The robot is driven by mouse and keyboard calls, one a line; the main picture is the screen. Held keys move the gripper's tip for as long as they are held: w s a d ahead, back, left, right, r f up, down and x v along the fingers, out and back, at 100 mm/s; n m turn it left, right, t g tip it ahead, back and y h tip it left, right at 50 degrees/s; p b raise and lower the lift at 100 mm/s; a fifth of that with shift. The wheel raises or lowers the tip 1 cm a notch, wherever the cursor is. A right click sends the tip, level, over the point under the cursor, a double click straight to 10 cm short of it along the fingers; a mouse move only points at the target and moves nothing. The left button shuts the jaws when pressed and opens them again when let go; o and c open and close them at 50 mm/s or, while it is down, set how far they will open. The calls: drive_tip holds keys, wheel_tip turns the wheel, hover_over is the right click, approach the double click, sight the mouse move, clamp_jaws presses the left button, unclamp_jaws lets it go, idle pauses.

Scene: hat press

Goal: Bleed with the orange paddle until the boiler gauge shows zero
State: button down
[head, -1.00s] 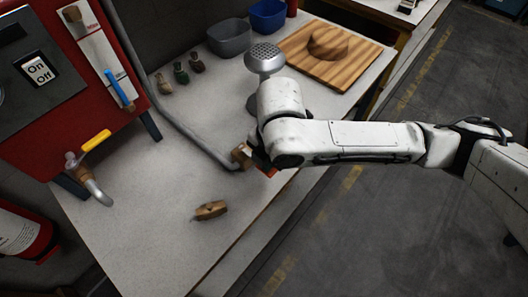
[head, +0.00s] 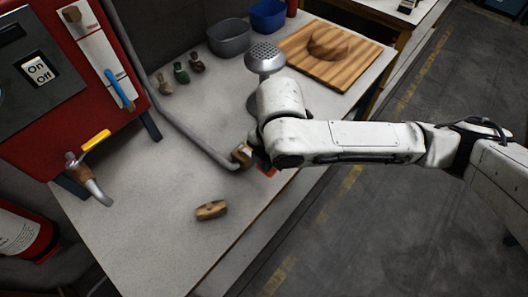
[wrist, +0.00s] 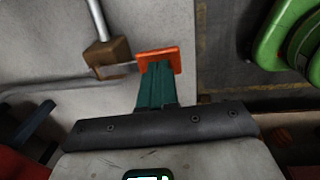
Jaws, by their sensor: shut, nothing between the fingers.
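The orange paddle (wrist: 172,56) is a flat square plate beside a brown block (wrist: 107,56) on a grey pipe in the wrist view. In the head view only a sliver of the paddle (head: 270,172) shows beneath my wrist, next to the brown block (head: 242,155). My gripper (wrist: 157,68) has teal fingers that are shut and empty. Their tips overlap the paddle in the wrist view; I cannot tell if they touch. The fingers are hidden in the head view. The red boiler (head: 75,128) stands at the left; no readable gauge face shows.
A yellow-handled tap (head: 96,140) and blue lever (head: 118,88) are on the boiler. A tan wooden piece (head: 211,210) lies on the bench (head: 150,240). Behind are a steamer head (head: 265,57), a grey tub (head: 229,38), a blue tub (head: 268,15) and a wooden board (head: 355,70).

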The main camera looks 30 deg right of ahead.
drive_tip(key=shift+r, duration=0.1)
drive_tip(key=shift+r+p, duration=0.75)
drive_tip(key=shift+r+p, duration=0.3)
wheel_tip(320, 180, up, 13)
drive_tip(key=w+p, duration=0.1)
drive_tip(key=p, duration=0.1)
drive_tip(key=shift+a+r, duration=0.15)
idle(0.7)
